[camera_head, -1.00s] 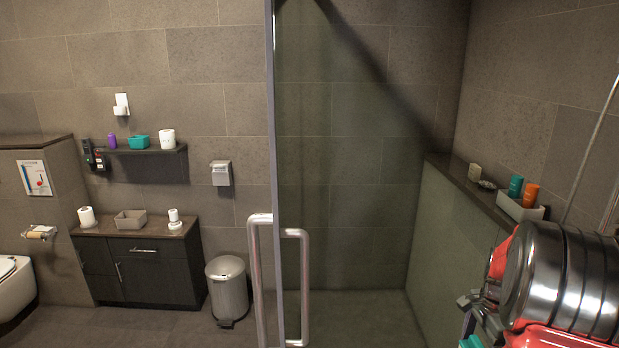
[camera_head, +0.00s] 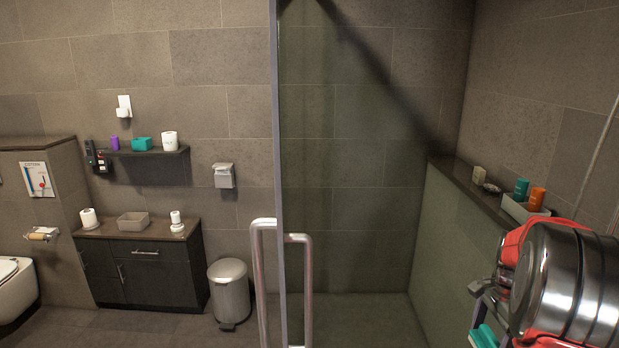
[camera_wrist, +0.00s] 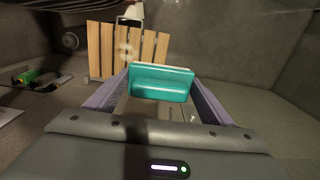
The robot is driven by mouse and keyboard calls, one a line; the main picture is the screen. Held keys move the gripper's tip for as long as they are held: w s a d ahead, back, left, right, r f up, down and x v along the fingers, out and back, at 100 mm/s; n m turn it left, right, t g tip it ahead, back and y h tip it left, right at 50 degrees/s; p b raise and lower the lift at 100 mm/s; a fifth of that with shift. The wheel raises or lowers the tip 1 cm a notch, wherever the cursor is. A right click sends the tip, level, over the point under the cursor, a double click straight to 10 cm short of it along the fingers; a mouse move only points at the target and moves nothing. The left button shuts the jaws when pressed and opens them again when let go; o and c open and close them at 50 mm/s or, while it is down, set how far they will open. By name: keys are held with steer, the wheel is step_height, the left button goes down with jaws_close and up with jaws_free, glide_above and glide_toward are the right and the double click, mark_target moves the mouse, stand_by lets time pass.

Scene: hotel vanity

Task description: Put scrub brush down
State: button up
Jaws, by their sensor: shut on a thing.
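The scrub brush is a teal block with a paler top edge, in the middle of the wrist view (camera_wrist: 160,84). My gripper (camera_wrist: 161,97) is shut on it, with a purple-grey finger on either side. In the head view my gripper (camera_head: 482,312) is at the lower right, partly hidden by my arm, and a teal part of the brush (camera_head: 484,337) shows at the bottom edge. I cannot tell whether the brush touches anything below it.
A slatted wooden piece (camera_wrist: 125,50) lies beyond the brush. A ledge (camera_head: 467,190) at the right carries a tray (camera_head: 517,209) with teal and orange bottles. The glass door's handle (camera_head: 264,285) stands mid-view. A vanity (camera_head: 150,270) and bin (camera_head: 230,290) are left.

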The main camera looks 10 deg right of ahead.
steer(key=shift+a, duration=0.4)
steer(key=n, duration=0.3)
steer(key=shift+d, duration=0.1)
steer(key=shift+w+f+n, duration=0.1)
steer(key=shift+w+n, duration=0.1)
steer(key=shift+n, duration=0.6)
steer(key=w+a+f+n, duration=0.1)
steer(key=w+a+n, duration=0.4)
steer(key=a, duration=0.5)
steer(key=w+a+f+n, duration=0.1)
steer(key=w+a+n, duration=0.4)
steer(key=a, duration=0.5)
steer(key=w+a+f+n, duration=0.1)
steer(key=w+a+n, duration=0.4)
steer(key=a, duration=0.6)
steer(key=shift+f+n, duration=0.3)
steer(key=shift+f, duration=0.1)
steer(key=shift+w, duration=0.1)
steer(key=shift+d, duration=0.1)
